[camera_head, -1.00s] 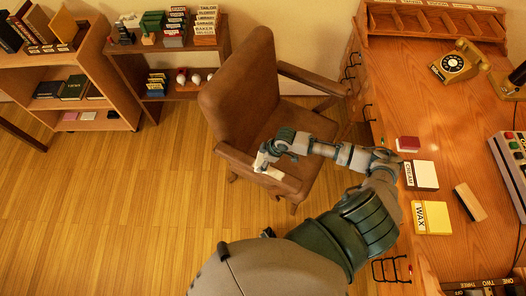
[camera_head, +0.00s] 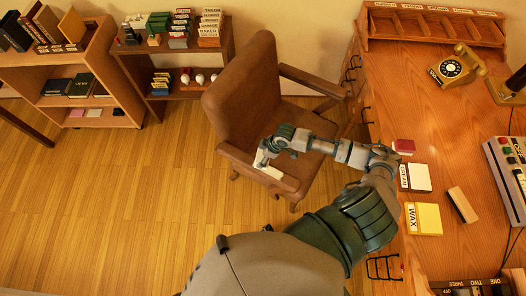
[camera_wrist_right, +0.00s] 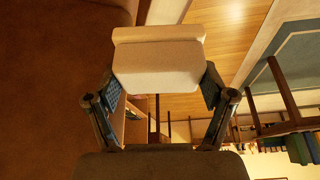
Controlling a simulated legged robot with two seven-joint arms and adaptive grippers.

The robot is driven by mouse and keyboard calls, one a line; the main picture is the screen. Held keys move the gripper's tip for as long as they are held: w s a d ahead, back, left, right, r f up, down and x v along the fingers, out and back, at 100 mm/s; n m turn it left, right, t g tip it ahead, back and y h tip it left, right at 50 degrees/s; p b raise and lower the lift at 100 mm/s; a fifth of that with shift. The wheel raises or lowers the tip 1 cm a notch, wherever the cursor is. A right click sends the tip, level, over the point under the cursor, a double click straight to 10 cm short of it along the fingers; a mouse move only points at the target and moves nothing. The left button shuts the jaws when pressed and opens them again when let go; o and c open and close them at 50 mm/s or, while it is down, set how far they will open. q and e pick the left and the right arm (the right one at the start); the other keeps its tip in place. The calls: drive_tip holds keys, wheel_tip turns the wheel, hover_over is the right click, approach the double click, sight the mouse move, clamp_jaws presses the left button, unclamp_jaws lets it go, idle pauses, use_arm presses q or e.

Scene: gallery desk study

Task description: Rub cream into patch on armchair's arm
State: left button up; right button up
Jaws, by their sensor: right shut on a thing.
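The brown leather armchair (camera_head: 242,85) stands left of the desk, its near arm (camera_head: 290,183) towards me. My right gripper (camera_head: 265,157) is over the front-left part of that arm, shut on a pale pad (camera_wrist_right: 158,68). In the wrist view the pad sits between both fingers, with a thicker lip at its far edge. A pale patch (camera_head: 270,173) shows on the arm beside the gripper. I cannot tell whether the pad touches it. A white block labelled CREAM (camera_head: 418,177) lies on the desk. My left gripper is not in view.
The desk (camera_head: 395,80) carries a yellow WAX block (camera_head: 428,218), a wooden-backed block (camera_head: 463,205), a red block (camera_head: 404,147), a telephone (camera_head: 457,68) and a button console (camera_head: 510,165). Shelves (camera_head: 100,65) stand behind at the left. The floor left of the chair is clear.

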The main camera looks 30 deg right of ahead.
drive_tip(key=shift+a+r+p, duration=0.2)
drive_tip(key=shift+r+p, duration=0.15)
drive_tip(key=shift+r, duration=0.2)
drive_tip(key=shift+a+r+p, duration=0.15)
drive_tip(key=shift+r+p, duration=0.2)
drive_tip(key=shift+r, duration=0.15)
drive_tip(key=shift+a+r+p, duration=0.3)
drive_tip(key=shift+d+f, duration=0.15)
